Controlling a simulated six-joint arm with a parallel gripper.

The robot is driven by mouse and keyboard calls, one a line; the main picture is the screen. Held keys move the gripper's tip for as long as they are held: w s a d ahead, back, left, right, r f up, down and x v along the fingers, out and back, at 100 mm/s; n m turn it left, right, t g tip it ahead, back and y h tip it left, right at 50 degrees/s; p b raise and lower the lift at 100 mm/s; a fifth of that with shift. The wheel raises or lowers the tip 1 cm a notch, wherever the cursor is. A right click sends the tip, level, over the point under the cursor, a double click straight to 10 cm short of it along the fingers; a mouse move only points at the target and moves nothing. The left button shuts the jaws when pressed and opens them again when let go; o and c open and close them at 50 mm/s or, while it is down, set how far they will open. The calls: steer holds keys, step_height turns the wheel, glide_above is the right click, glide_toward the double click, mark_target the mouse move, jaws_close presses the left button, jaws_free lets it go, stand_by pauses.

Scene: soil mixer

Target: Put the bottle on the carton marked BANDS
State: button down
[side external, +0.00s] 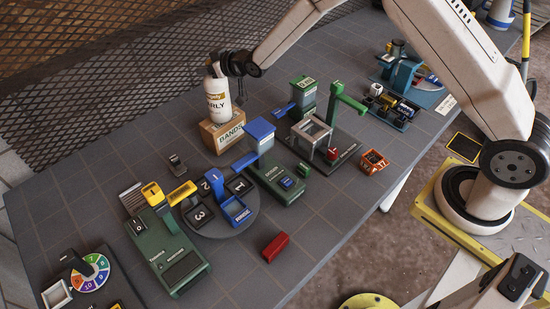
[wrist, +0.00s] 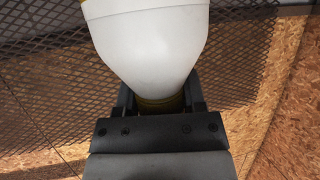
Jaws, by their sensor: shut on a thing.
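The white bottle (side external: 217,102) is upright with a dark and gold top and lettering on its side. In the side view its base is at the top of the brown carton marked BANDS (side external: 225,133); I cannot tell whether it touches or hovers just above. My gripper (side external: 221,66) is shut on the bottle's neck. In the wrist view the white bottle body (wrist: 150,40) fills the upper middle, and its gold neck (wrist: 160,104) sits between the dark fingers of my gripper (wrist: 160,100). The carton is not clearly seen in the wrist view.
A blue-topped device (side external: 260,133) stands close to the carton's right. Green machines (side external: 303,95) and a grey frame (side external: 312,131) are further right. A round dial base (side external: 222,205) and a green unit (side external: 168,250) lie in front. A mesh fence (side external: 90,80) runs behind the table.

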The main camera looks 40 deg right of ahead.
steer(key=shift+c, duration=1)
jaws_free()
steer(key=shift+f, duration=0.15)
steer(key=shift+r, duration=0.2)
steer(key=shift+v, duration=0.8)
steer(key=v, duration=1)
steer(key=shift+s, duration=0.2)
steer(key=shift+s+d, duration=0.1)
steer(key=shift+d, duration=0.05)
steer(key=s+d+f+m+g+h, duration=0.1)
steer(key=s+d+g, duration=0.1)
steer(key=s, duration=0.6)
steer(key=s+d+f+g+h, duration=0.1)
steer(key=s+d+g, duration=0.1)
steer(key=s+g, duration=0.3)
steer(key=s+d+f+m+g+h, duration=0.1)
steer(key=s+d+g, duration=0.1)
steer(key=s, duration=1.1)
steer(key=shift+s+d+f+m+g, duration=0.25)
steer(key=shift+d+f+m+g, duration=0.1)
steer(key=shift+g, duration=0.35)
